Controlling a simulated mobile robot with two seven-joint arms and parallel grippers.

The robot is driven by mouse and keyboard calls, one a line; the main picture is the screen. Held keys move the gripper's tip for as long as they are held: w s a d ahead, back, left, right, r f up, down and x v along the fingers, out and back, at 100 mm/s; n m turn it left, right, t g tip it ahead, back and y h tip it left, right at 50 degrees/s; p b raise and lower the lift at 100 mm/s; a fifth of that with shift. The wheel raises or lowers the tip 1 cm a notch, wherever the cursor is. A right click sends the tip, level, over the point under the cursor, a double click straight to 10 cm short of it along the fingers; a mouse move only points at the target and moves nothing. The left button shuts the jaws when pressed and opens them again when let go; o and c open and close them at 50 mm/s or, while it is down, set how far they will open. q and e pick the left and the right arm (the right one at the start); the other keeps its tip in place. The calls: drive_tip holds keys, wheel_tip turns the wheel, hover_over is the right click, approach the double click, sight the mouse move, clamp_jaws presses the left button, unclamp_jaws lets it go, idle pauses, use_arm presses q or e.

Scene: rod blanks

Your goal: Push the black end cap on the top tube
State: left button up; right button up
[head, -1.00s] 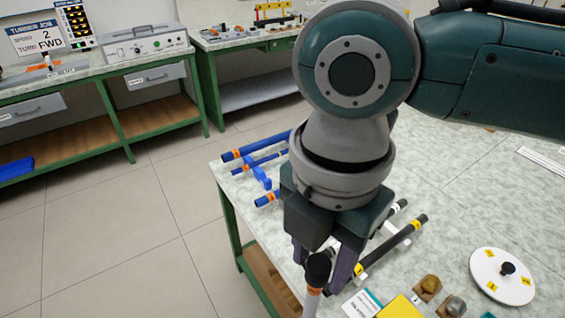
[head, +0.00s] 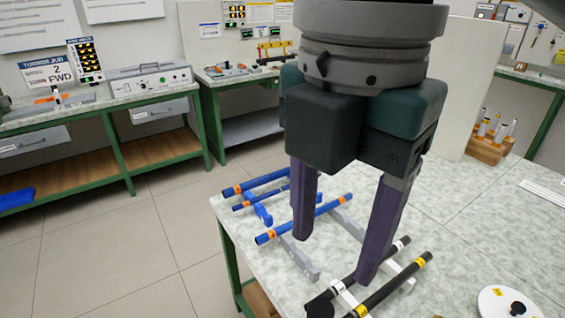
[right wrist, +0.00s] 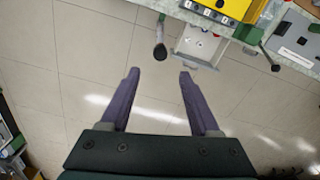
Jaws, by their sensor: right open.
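The black end cap (head: 320,306) shows at the bottom edge of the head view. The tube under it is cut off there.
A white disc with a black knob (head: 508,304) is at the lower right. A wooden holder (head: 487,148) stands behind.

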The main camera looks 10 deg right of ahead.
drive_tip(key=s+a+f+m+t+y, duration=0.2)
drive_tip(key=s+a+f+m+y, duration=0.25)
drive_tip(key=m, duration=0.35)
drive_tip(key=s+d+f+m+h, duration=0.2)
drive_tip(key=s+d+m, duration=0.2)
drive_tip(key=d+m, duration=0.3)
drive_tip(key=s+d+f+m+t+h, duration=0.1)
drive_tip(key=s+d+f+m+h, duration=0.1)
drive_tip(key=d+m, duration=0.5)
drive_tip(key=shift+s+f+m+t, duration=0.3)
drive_tip(key=shift+s+f, duration=0.45)
drive_tip(key=shift+s, duration=0.15)
